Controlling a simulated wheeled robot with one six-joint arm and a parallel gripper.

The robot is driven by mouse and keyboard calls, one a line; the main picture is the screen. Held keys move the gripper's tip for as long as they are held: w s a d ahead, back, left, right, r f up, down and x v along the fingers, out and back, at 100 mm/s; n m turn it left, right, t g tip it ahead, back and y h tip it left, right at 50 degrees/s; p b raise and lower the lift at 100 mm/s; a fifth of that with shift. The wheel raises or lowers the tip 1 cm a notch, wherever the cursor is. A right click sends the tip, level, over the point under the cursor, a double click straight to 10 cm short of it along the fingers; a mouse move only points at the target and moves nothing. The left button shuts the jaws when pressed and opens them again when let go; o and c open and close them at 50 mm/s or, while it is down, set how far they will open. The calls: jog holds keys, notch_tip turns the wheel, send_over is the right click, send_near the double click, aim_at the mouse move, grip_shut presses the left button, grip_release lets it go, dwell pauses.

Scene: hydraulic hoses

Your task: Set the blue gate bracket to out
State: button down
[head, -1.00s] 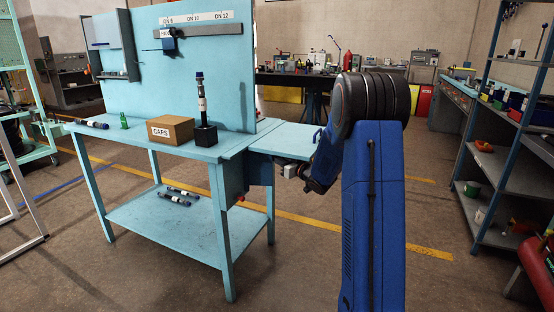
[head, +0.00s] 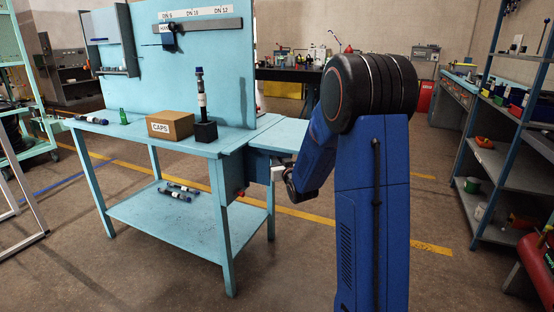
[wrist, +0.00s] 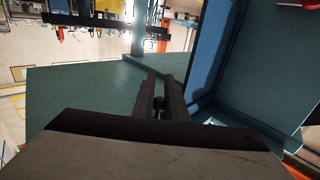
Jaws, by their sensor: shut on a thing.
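The blue gate bracket looks to be the dark blue panel (head: 259,168) under the teal leaf (head: 284,137) at the bench's right end. A blue panel (wrist: 213,45) also stands right of my fingers in the wrist view; I cannot tell if it is the same part. My gripper (wrist: 159,84) is beside the underside of the leaf, its fingers nearly together around a small dark round knob (wrist: 159,103). I cannot tell how the knob joins the bracket. In the head view my forearm and wrist hide most of the gripper.
The teal bench (head: 200,147) holds a CAPS box (head: 170,125), a hose upright in a black block (head: 205,132), and a green bottle (head: 123,116). Hoses lie on its lower shelf (head: 170,215). A grey shelf rack (head: 490,160) stands right.

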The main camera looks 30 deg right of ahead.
jog(key=shift+a, duration=0.15)
jog(key=c, duration=1.8)
grip_release()
jog(key=shift+s, duration=0.1)
jog(key=s+a, duration=0.1)
jog(key=s, duration=1.1)
jog(key=shift+a, duration=0.35)
jog(key=shift+w, duration=0.1)
